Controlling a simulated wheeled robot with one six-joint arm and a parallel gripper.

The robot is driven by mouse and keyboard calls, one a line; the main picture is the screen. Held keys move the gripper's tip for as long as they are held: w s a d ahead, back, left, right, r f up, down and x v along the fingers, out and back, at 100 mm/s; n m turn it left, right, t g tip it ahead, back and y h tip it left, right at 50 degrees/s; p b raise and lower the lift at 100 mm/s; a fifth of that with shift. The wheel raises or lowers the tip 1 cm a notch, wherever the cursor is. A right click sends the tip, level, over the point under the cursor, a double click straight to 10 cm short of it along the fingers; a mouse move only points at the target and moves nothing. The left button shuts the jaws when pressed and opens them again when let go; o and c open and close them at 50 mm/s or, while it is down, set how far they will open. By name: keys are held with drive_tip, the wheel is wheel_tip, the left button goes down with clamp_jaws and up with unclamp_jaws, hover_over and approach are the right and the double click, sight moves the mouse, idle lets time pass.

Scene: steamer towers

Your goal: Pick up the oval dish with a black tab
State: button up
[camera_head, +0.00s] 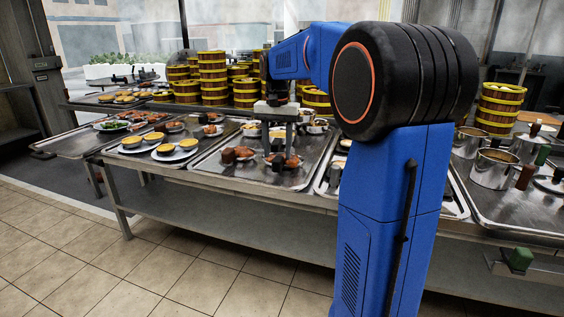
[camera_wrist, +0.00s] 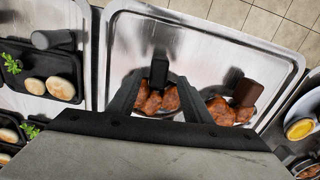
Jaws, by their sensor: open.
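The oval dish with a black tab (camera_head: 282,161) holds brown glazed pieces of food and sits on a metal tray. In the wrist view its upright black tab (camera_wrist: 158,72) shows between my two fingers, with the food just below it. My gripper (camera_head: 279,145) is open over this dish, one finger on each side. In the wrist view the gripper (camera_wrist: 160,88) holds nothing, and I cannot tell whether the fingers touch the dish. Part of the dish is hidden by my gripper body.
A similar dish with a brown tab (camera_wrist: 246,93) stands close beside it on the same metal tray (camera_wrist: 215,40). A black plate with rolls (camera_wrist: 60,88) lies on the neighbouring tray. Steamer towers (camera_head: 212,78) stand behind. Plates of yellow tarts (camera_head: 176,150) are to the left.

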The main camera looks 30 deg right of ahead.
sight(278, 157)
drive_tip(key=shift+s+d+f, duration=0.1)
drive_tip(key=shift+d+f, duration=0.05)
drive_tip(key=shift+f, duration=2)
clamp_jaws()
drive_tip(key=shift+r, duration=0.1)
wheel_tip(278, 157, up, 10)
drive_tip(key=shift+f, duration=0.1)
drive_tip(key=c, duration=0.8)
unclamp_jaws()
clamp_jaws()
